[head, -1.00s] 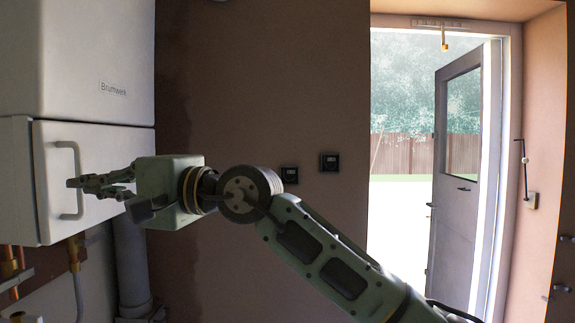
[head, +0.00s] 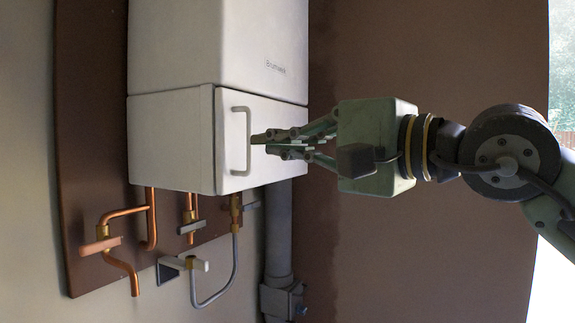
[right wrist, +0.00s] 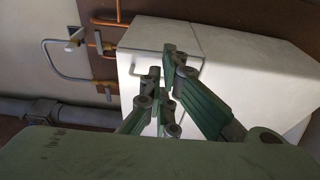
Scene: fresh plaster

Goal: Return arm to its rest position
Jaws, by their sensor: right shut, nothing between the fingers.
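My right gripper (head: 260,143) comes in from the right in the head view, with its fingers pointing left at the front of the white boiler (head: 220,55). The fingers are shut with nothing between them. The tips lie just right of the bar handle (head: 236,150) on the lower door panel (head: 275,160), which looks closed. I cannot tell whether they touch it. In the right wrist view the fingers (right wrist: 162,85) cover part of the panel (right wrist: 225,60) beside the handle (right wrist: 138,57). My left gripper is not in view.
Copper pipes (head: 127,212) with valves and a grey hose (head: 235,270) hang below the boiler. A thick grey pipe (head: 279,240) runs down beside them. Bare brown wall (head: 420,50) lies behind my arm, and a bright doorway strip (head: 562,70) shows at the right edge.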

